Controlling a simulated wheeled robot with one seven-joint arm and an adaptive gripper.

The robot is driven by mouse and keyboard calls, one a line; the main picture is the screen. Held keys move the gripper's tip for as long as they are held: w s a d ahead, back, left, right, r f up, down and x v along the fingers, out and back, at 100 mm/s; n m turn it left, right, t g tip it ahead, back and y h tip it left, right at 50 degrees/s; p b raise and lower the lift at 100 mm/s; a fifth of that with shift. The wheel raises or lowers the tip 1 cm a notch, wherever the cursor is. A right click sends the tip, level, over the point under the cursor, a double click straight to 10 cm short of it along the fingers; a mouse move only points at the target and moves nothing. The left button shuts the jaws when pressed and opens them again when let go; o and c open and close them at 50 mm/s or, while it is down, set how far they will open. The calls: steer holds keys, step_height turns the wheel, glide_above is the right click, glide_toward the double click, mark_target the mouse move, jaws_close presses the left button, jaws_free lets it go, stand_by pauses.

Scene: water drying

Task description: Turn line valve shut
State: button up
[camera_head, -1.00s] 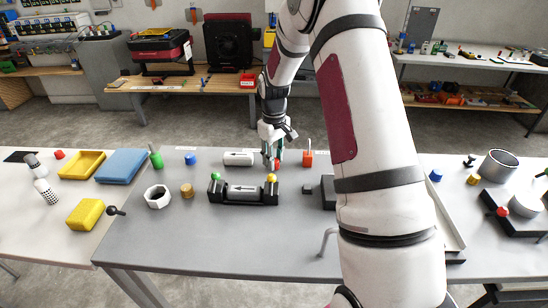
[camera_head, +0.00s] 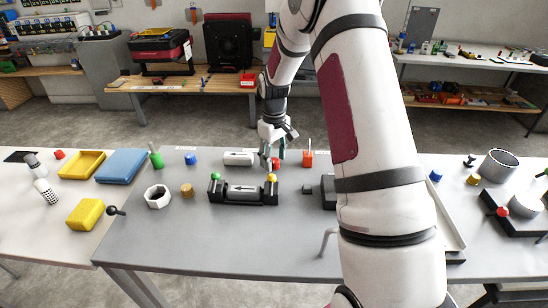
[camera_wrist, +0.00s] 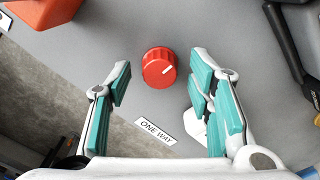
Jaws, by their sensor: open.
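A round red knob (camera_wrist: 157,66) with a white pointer line stands on the grey table in the wrist view. In the head view the red knob (camera_head: 276,163) is small and partly hidden by my fingers. My gripper (camera_head: 272,158) points down at it. In the wrist view my gripper (camera_wrist: 161,72) is open, its teal-padded fingers on either side of the knob, with gaps to both. I cannot tell the height of the fingertips over the table.
A "ONE WAY" label (camera_wrist: 155,131) lies near the knob. An orange-red block (camera_head: 308,159) stands to the right. A white cylinder (camera_head: 239,158) lies to the left. A black cradle (camera_head: 243,197) holding another cylinder, with green and yellow knobs, is in front.

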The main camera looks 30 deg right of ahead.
mark_target(274, 160)
step_height(274, 160, up, 12)
stand_by(0.5)
stand_by(0.3)
